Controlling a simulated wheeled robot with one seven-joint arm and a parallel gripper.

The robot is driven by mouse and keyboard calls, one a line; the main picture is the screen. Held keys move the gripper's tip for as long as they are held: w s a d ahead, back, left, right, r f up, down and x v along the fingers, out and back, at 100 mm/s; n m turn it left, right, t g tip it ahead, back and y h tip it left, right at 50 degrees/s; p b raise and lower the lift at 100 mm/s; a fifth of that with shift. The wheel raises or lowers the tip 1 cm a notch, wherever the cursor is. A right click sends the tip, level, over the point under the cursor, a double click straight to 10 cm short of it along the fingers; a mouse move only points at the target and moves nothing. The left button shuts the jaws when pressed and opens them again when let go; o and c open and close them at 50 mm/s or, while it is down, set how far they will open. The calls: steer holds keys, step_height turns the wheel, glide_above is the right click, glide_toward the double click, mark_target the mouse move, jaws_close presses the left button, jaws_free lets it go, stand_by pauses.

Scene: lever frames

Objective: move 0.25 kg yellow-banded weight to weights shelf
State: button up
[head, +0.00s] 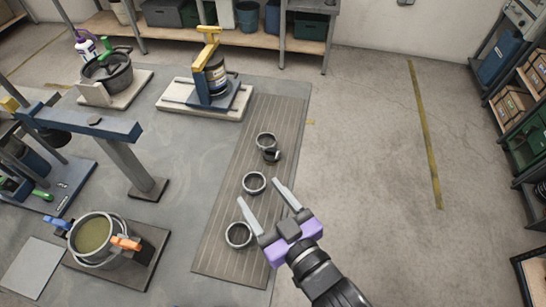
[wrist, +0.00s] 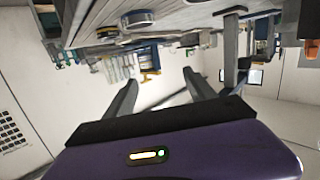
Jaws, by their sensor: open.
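My gripper (head: 259,191) is open and empty, its fingertips beside the middle and front dark round pieces on a ribbed grey board. In the wrist view its two fingers (wrist: 160,82) are spread with nothing between them. The middle piece (head: 254,183) and front piece (head: 239,235) look like dark rings or cups with pale rims. Another (head: 266,140) stands farther back with a small dark piece (head: 271,156) touching or close to it. I cannot make out a yellow band on any of these in the head view. I cannot tell which place is the weights shelf.
The ribbed board (head: 218,262) lies along the grey table's right side. A yellow-handled press (head: 210,75) stands behind it. A bucket of greenish contents (head: 93,235) and a blue lever beam (head: 85,121) are left. A rack with boxes (head: 515,105) is far right; floor between is open.

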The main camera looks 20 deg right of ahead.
mark_target(273, 153)
steer(key=w+m+h, duration=0.1)
steer(key=w, duration=0.2)
steer(key=w+f+m+g+h, duration=0.1)
steer(key=w, duration=0.2)
steer(key=w+m+h, duration=0.1)
steer(key=w+h, duration=0.1)
steer(key=w, duration=0.1)
steer(key=shift+w+d+f+g+b, duration=0.2)
steer(key=shift+w+f+g+b, duration=0.05)
steer(key=shift+w+g+b, duration=0.15)
steer(key=d+f+m+g+h, duration=0.1)
steer(key=s+d+f+m+h, duration=0.1)
steer(key=d, duration=0.1)
steer(key=s+d+f+m+g+h, duration=0.1)
steer(key=d+f, duration=0.1)
steer(key=shift+d+m+g+h, duration=0.2)
steer(key=shift+m+g+h, duration=0.1)
steer(key=shift+m, duration=0.1)
steer(key=shift+w+d+f, duration=0.1)
steer(key=shift+w, duration=0.05)
steer(key=p+x, duration=0.2)
steer(key=x, duration=0.5)
steer(key=shift+w, duration=0.3)
jaws_close()
